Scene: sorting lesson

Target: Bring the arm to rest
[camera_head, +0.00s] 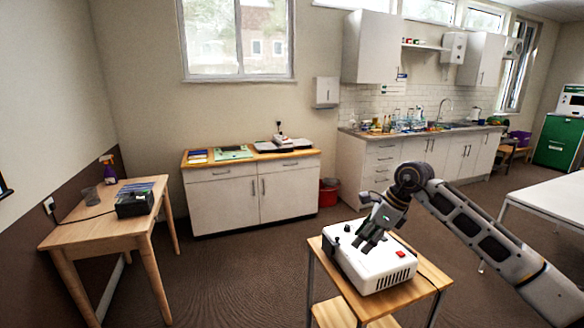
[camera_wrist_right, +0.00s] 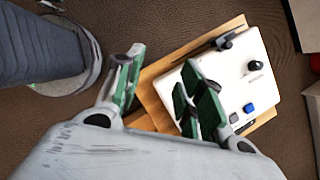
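My right arm comes in from the right edge of the head view, bent at a dark joint, with the hand pointing down. My right gripper (camera_head: 365,238) is over a white box-shaped device (camera_head: 375,270) with a red switch and dark knobs. In the right wrist view the gripper (camera_wrist_right: 160,72) has its green-padded fingers apart, with nothing held between them. One finger overlaps the device (camera_wrist_right: 240,75) in that view; I cannot tell whether they touch. My left gripper is not in view.
The device stands on a small wooden table (camera_head: 430,272). A wooden desk (camera_head: 95,228) with a dark box (camera_head: 135,202) is at left. A low cabinet (camera_head: 225,200) and a red bin (camera_head: 328,193) stand behind. A white table (camera_head: 550,195) is at right. Open carpet lies left of the small table.

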